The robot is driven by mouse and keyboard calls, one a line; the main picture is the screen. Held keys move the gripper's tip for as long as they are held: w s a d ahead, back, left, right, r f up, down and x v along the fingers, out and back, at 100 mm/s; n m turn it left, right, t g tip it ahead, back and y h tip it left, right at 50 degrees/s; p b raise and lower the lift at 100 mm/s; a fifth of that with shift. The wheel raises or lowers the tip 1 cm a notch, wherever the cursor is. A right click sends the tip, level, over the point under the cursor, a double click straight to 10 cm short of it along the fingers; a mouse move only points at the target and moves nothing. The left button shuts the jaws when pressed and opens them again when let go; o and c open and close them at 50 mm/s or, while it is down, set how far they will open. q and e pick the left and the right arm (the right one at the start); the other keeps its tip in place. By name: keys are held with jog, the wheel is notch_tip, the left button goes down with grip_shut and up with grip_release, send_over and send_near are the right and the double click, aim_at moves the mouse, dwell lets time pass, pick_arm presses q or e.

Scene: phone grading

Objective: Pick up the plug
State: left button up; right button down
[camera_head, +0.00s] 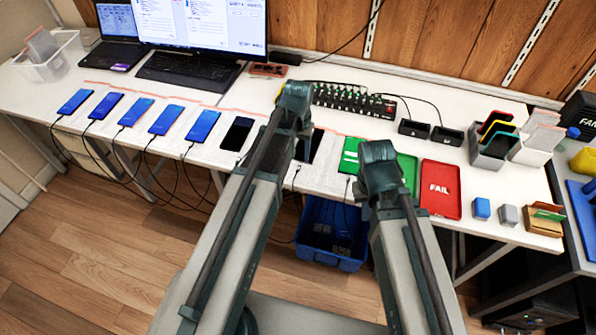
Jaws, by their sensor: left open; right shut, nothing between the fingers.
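Blue-screened phones (165,119) lie in a row on the white table. A dark phone (237,134) lies at the right of that row. Another dark phone (317,146) shows partly behind my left arm. Thin dark cables (187,160) run from the phones over the front edge. A cable end (347,181), possibly a plug, shows at the table edge left of my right arm; it is too small to tell whether it is plugged in. My two arms rise from the bottom, and their upper joints cover part of the table. No fingers of either gripper show.
A red FAIL tray (440,188) and a green tray (408,170) lie on the right. A black multi-port hub (350,100) stands behind. A blue bin (331,235) stands on the floor below. Small blue and grey blocks (482,208) sit near the right front edge.

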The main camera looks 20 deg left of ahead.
aim_at(298, 169)
pick_arm(q)
jog(key=shift+s+f+b, duration=0.2)
jog(key=shift+f+b, duration=0.95)
jog(key=shift+f, duration=0.1)
jog(key=shift+s+f+b, duration=0.15)
jog(key=shift+f+b, duration=1)
jog(key=shift+f, duration=0.05)
jog(key=shift+f, duration=0.3)
grip_shut()
